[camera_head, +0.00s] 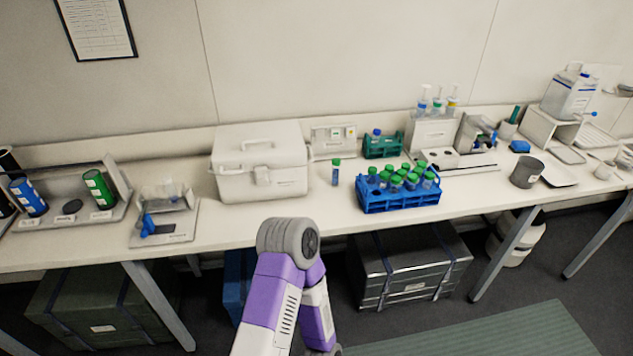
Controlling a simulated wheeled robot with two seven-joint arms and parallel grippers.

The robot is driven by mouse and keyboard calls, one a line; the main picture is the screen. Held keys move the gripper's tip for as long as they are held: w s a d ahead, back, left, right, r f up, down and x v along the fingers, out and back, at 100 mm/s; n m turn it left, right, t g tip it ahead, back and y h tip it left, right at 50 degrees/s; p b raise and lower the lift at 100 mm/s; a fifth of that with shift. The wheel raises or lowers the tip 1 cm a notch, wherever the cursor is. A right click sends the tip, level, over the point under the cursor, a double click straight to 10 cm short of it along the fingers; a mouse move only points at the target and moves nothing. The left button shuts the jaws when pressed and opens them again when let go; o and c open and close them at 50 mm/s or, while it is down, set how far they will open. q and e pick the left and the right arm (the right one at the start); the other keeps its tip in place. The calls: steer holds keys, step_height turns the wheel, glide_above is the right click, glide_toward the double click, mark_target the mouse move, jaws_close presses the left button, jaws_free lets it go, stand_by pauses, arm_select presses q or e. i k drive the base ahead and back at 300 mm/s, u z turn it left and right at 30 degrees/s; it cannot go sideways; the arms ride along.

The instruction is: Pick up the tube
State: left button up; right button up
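A clear tube with a green cap (335,173) stands upright and alone on the bench, between the white box and the blue rack. The blue rack (390,205) holds several more green-capped tubes (396,181). A smaller green rack (383,151) behind it holds a blue-capped tube (376,135). One of my arms, purple and white, rises from the bottom centre, but only its links and a grey joint show, in front of the bench edge. Neither of my grippers is in view.
A white lidded box (260,165) stands left of the lone tube. A grey cup (526,173) is to the right. A tray with blue and green cylinders (75,202) is far left. Bench surface in front of the lone tube is clear. Dark crates (412,268) sit below.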

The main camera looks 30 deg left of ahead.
mark_target(335, 169)
steer(key=u, duration=1.4)
